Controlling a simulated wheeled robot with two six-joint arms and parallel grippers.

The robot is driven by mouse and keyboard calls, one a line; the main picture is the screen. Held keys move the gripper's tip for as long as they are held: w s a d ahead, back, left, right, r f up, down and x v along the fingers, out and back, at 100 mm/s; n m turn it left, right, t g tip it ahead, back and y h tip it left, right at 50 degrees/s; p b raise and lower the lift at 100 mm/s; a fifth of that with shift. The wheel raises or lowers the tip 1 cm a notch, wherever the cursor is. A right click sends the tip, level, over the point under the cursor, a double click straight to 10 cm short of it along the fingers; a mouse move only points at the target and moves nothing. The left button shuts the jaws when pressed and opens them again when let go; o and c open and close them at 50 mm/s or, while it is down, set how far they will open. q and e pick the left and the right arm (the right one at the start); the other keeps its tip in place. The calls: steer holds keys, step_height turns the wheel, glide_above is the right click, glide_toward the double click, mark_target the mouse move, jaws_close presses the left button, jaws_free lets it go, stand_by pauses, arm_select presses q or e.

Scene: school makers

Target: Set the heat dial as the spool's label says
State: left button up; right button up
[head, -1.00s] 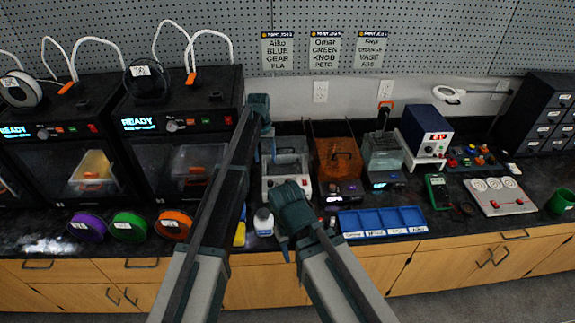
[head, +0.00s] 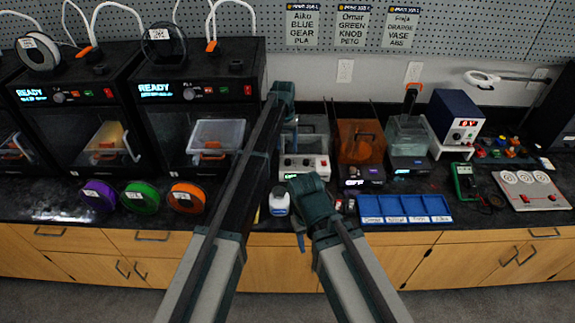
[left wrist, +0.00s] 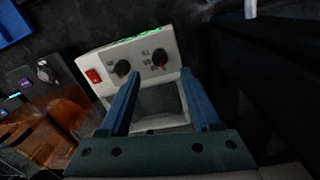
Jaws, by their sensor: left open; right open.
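A white box (head: 303,167) with dials stands on the counter. In the left wrist view this box (left wrist: 112,52) shows a red switch, a left dial (left wrist: 122,67) and a right dial (left wrist: 160,58) with markings too small to read surely. My left gripper (left wrist: 162,100) is open, its blue fingers over the box, apart and empty; it shows high in the head view (head: 284,98). My right gripper (head: 308,205) is open in front of the box. Purple (head: 98,196), green (head: 140,197) and orange (head: 186,197) spools stand left with labels too small to read. White (head: 38,50) and black (head: 164,44) spools sit higher, by the printers.
Two dark printers showing READY (head: 205,115) stand left. A white bottle (head: 279,201) is close beside my right gripper. An orange-tinted tank (head: 360,140), a clear tank (head: 407,133) and a blue tray (head: 405,209) are right of the box. Job sheets hang behind.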

mark_target(288, 160)
arm_select(q)
step_height(288, 160, down, 7)
steer(key=b, duration=0.5)
steer(key=shift+d+b, duration=0.15)
steer(key=shift+b, duration=0.2)
steer(key=shift+r, duration=0.1)
jaws_close()
